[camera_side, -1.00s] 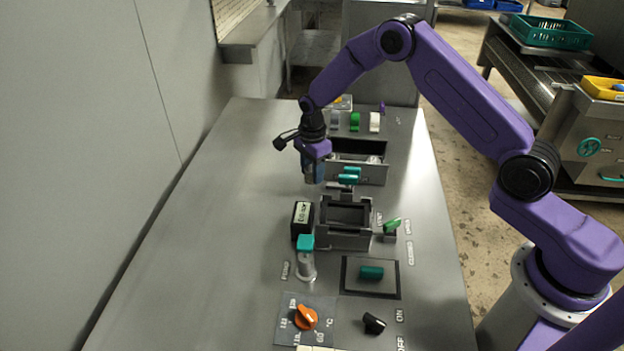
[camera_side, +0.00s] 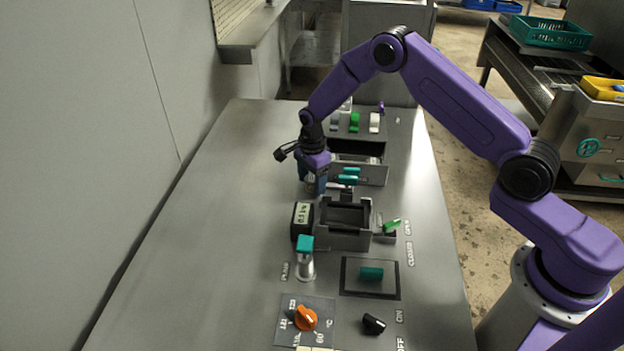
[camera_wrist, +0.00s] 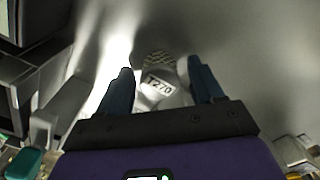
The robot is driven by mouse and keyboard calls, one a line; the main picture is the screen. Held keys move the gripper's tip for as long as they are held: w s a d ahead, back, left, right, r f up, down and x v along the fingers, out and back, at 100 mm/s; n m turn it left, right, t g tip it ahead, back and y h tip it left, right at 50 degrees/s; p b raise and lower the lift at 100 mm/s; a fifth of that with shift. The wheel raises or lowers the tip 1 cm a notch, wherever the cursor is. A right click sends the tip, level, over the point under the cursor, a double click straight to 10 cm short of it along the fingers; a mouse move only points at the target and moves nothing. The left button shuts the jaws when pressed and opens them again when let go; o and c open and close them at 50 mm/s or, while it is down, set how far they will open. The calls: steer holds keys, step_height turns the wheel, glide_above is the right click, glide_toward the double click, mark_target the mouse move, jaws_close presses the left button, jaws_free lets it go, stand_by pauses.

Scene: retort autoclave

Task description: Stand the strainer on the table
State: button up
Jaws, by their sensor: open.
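The strainer (camera_wrist: 158,60) appears to be the small piece with a dark mesh patch and a pale label reading T270, between my fingers in the wrist view. The mesh lies beyond the label. I cannot tell if it is upright or lying. My gripper (camera_wrist: 162,85) is open, with one blue finger on each side of it and visible gaps. In the side view my gripper (camera_side: 316,188) points down low over the table (camera_side: 215,235), left of the drawer-like box. The strainer cannot be made out there, as the gripper covers that spot.
An open dark box (camera_side: 345,222) with a green lever (camera_side: 391,226) stands just nearer. Beside it are a black display box (camera_side: 302,220) and a teal-topped post (camera_side: 306,258). The table's left side is clear.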

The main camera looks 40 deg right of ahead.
mark_target(312, 178)
step_height(312, 178, up, 12)
steer(key=s+a+r+n, duration=0.5)
steer(key=s+r+n, duration=0.1)
steer(key=s+n, duration=0.25)
steer(key=s+d+r+n, duration=0.1)
steer(key=s+d+n, duration=0.1)
steer(key=s+n, duration=0.5)
steer(key=s+d+r+n, duration=0.2)
steer(key=s+n, duration=0.5)
steer(key=s, duration=0.7)
steer(key=s+d+r+n, duration=0.2)
steer(key=s+d+n, duration=0.1)
steer(key=s+n, duration=0.5)
steer(key=s, duration=0.3)
steer(key=shift+s+d, duration=0.15)
steer(key=shift+s, duration=0.1)
steer(key=shift+r, duration=0.15)
